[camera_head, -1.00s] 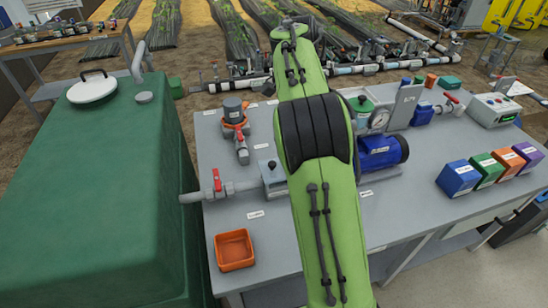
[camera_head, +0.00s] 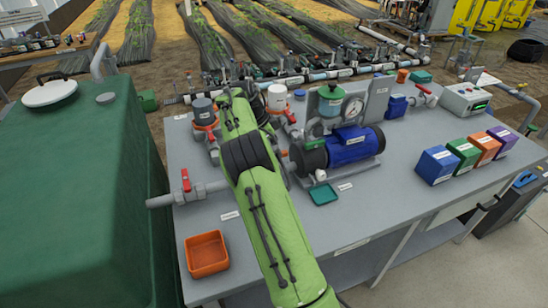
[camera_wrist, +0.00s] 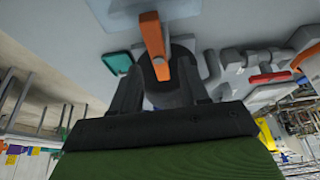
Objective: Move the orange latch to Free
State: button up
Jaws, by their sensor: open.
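The orange latch (camera_wrist: 153,36) shows in the wrist view as a flat orange bar. In the head view my green arm hides the gripper and the latch. Any position label by the latch is not readable.
A blue pump (camera_head: 352,145) and a teal tray (camera_head: 323,195) stand right of my arm on the grey bench. A red-handled valve (camera_head: 186,181) and an orange bin (camera_head: 206,254) are left. A green tank (camera_head: 75,190) borders the bench.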

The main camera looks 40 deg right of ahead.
jog(key=shift+x, duration=0.9)
jog(key=shift+c, duration=0.2)
grip_shut()
